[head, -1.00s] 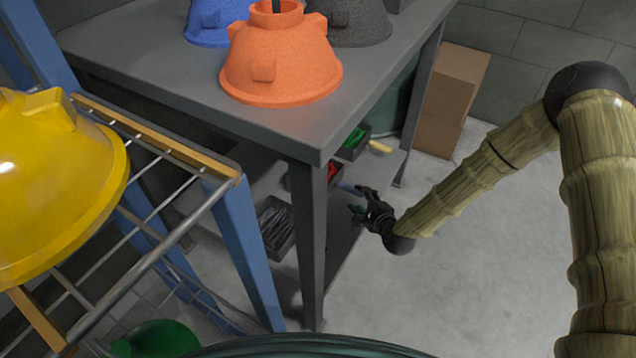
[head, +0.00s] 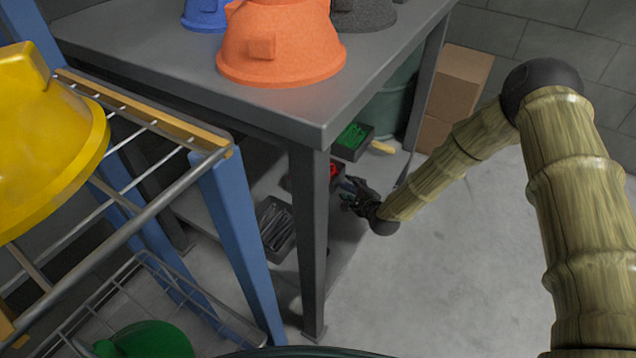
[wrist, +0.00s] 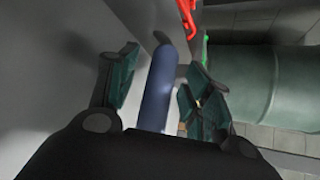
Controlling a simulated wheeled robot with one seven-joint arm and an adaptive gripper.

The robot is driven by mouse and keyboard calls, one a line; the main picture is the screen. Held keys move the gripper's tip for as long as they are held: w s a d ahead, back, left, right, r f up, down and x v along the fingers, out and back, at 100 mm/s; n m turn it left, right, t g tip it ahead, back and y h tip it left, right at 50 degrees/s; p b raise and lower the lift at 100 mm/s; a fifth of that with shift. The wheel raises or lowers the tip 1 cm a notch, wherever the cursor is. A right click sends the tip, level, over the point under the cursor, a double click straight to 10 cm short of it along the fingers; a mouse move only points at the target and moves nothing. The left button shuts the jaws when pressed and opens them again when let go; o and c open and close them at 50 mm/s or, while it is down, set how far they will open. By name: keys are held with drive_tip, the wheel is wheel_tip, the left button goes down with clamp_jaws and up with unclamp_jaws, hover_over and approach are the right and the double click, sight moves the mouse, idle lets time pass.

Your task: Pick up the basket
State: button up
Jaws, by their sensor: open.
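A wire basket (head: 128,290) shows at the lower left, below the blue-legged rack, with a green rounded object (head: 145,340) at it. I cannot tell whether this or a small dark bin is the task's basket. My gripper (head: 350,196) is beside the grey table's near leg, low by the lower shelf. It is open. In the wrist view, a blue cylindrical bar (wrist: 158,88) lies between the open fingers (wrist: 160,80); contact cannot be told.
Dark bins stand on the lower shelf: one with green items (head: 352,137), one with red items (head: 333,171), one with grey items (head: 276,226). Orange hood (head: 280,50) is on the table; yellow hood (head: 50,140) is on the rack. Floor at right (head: 460,270) is clear.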

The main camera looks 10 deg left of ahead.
drive_tip(key=shift+w+a, duration=0.1)
drive_tip(key=shift+w, duration=0.1)
clamp_jaws()
idle(0.3)
